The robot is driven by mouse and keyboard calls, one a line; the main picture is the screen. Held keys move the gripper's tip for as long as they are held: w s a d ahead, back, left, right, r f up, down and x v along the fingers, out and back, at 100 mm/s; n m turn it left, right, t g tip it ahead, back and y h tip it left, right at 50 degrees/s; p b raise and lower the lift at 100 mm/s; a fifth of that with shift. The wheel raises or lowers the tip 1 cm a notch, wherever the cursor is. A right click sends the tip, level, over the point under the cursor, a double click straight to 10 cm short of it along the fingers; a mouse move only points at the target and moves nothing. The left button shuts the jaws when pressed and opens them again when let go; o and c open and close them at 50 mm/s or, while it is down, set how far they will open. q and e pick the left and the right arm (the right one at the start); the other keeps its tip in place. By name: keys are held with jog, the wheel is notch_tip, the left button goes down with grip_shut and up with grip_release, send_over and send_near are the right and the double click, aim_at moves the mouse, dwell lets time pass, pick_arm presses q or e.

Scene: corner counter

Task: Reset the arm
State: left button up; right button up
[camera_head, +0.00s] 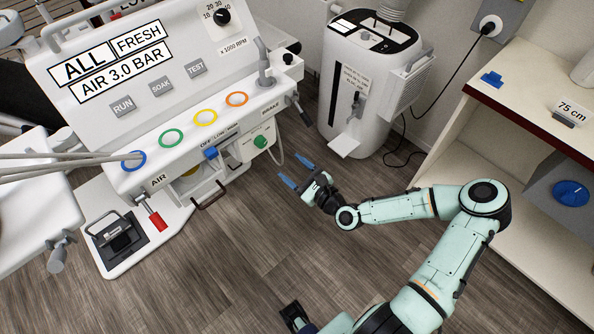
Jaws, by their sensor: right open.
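My right arm, pale green with dark joints, reaches in from the lower right. Its right gripper (296,172) points up and left, with its two blue fingertips apart and nothing between them. It is over the wood floor, in front of the white machine's right side and apart from it.
The white machine (95,170) has a dial, buttons, coloured rings, a red-handled lever (157,221) and a green knob (260,141). A white canister unit (345,80) stands behind. Shelving (560,150) with a blue knob (571,193) is at right. The middle floor (230,250) is clear.

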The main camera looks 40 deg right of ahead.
jog(key=shift+s, duration=0.65)
jog(key=s+a+f+n+g+y+p, duration=0.1)
jog(key=s+a+f+n+g+y, duration=0.15)
jog(key=a+f+n+g, duration=0.3)
jog(key=s+a+f+n+g+y+p, duration=0.1)
jog(key=s+a+f+n+g, duration=0.1)
jog(key=s+a+f+n, duration=0.35)
jog(key=s+a+f+n+g+y+p, duration=0.1)
jog(key=s+a+f+n+g+y, duration=0.15)
jog(key=a+f, duration=0.5)
pick_arm(q)
notch_tip(320, 180, up, 6)
jog(key=w+p, duration=0.2)
jog(key=shift+w+r+p, duration=0.2)
jog(key=shift+w+p, duration=0.05)
jog(key=shift+p, duration=0.15)
pick_arm(e)
jog(key=s+f+n+g+h, duration=0.3)
jog(key=s+n+g, duration=0.5)
jog(key=s+n, duration=0.5)
jog(key=shift+s+g+h, duration=0.3)
jog(key=shift+h, duration=0.3)
jog(key=shift+a, duration=0.1)
